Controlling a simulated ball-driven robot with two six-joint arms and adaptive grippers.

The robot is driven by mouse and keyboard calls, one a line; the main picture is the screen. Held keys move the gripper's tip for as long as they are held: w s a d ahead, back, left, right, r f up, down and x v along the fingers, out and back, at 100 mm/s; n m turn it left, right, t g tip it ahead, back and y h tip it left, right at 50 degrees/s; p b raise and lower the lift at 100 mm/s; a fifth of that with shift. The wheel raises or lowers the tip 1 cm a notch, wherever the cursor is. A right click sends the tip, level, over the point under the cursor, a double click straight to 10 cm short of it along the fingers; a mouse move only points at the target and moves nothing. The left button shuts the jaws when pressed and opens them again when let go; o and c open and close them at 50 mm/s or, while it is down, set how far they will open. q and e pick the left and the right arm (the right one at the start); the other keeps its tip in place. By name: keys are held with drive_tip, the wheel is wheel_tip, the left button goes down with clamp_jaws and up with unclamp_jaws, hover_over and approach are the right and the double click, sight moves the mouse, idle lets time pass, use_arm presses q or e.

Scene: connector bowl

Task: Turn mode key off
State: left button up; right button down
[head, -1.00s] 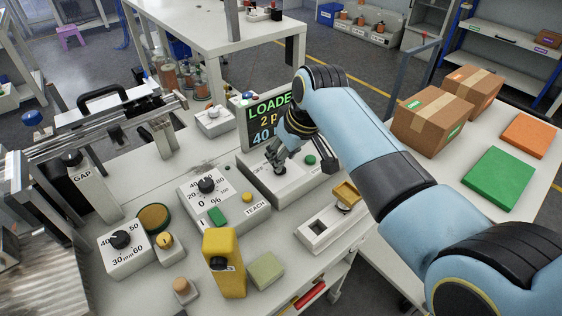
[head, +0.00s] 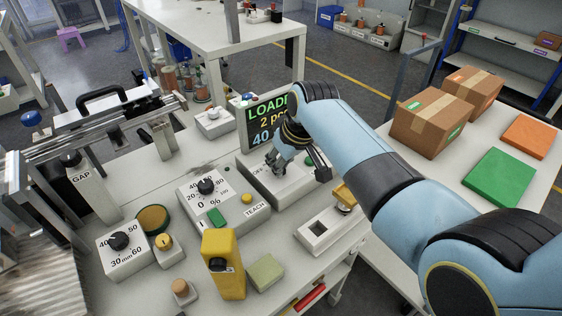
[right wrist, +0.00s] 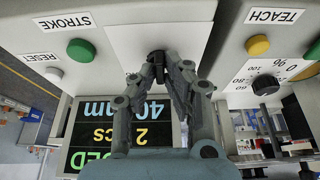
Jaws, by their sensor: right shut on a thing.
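The mode key (right wrist: 155,57) is a small dark key on a white control box (head: 262,182). In the right wrist view its dark top shows between my fingertips. My right gripper (right wrist: 160,72) is shut on the key; in the head view the right gripper (head: 277,159) sits low over the box, hiding most of the key. An OFF label (head: 288,194) shows partly on the box's front edge. The key's exact angle is hard to tell. My left gripper is not in view.
A display (head: 266,122) stands behind the box. The green STROKE button (right wrist: 80,50) and white RESET button (right wrist: 53,74) are on the same side of the key. A percent dial (head: 206,186) and yellow TEACH button (head: 247,199) sit left. A yellow post (head: 222,262) stands in front.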

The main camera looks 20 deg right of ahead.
drive_tip(key=shift+d+r+n+g+y+p, duration=0.1)
drive_tip(key=shift+n+g+y+p, duration=0.2)
drive_tip(key=shift+n+p, duration=0.55)
drive_tip(key=n, duration=0.2)
drive_tip(key=shift+w+n+y, duration=0.1)
drive_tip(key=shift+n+y, duration=0.25)
drive_tip(key=shift+y, duration=0.05)
drive_tip(key=shift+d+n+g, duration=0.1)
drive_tip(key=shift+n+g, duration=0.3)
drive_tip(key=shift+n, duration=0.4)
drive_tip(key=shift+w+n+g+y+b, duration=0.1)
drive_tip(key=shift+n+g+y+b, duration=0.4)
drive_tip(key=shift+n, duration=0.9)
drive_tip(key=c, duration=1.4)
unclamp_jaws()
